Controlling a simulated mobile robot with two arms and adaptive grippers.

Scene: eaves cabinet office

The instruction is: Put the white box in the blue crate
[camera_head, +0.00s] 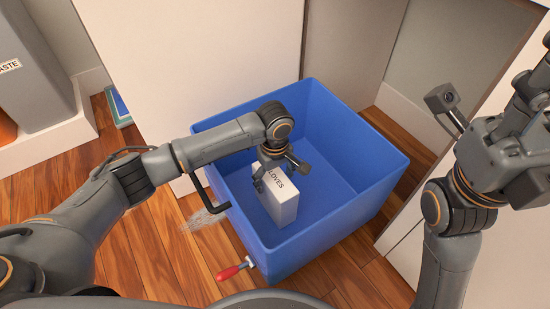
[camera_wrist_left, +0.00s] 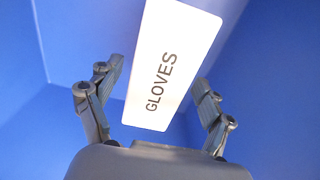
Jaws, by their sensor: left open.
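The white box (camera_head: 283,203), marked "GLOVES", is inside the blue crate (camera_head: 345,222), within its walls and slightly turned. I cannot tell for sure whether its underside touches the crate floor. My left gripper (camera_head: 274,172) reaches down into the crate at the top of the box. In the left wrist view the white box (camera_wrist_left: 168,68) shows between the spread fingers of the left gripper (camera_wrist_left: 155,88), with blue gaps on both sides. My right gripper (camera_head: 535,95) is at the right edge, partly cut off, away from the crate; its jaws are unclear.
A red-handled brush or tool (camera_head: 232,271) lies by the crate's front left side, and pale bristles or strands (camera_head: 205,218) show left of it. A white panel (camera_head: 200,70) stands behind the crate. A grey waste bin (camera_head: 35,75) is at the far left. Wooden floor (camera_head: 150,235) surrounds the crate.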

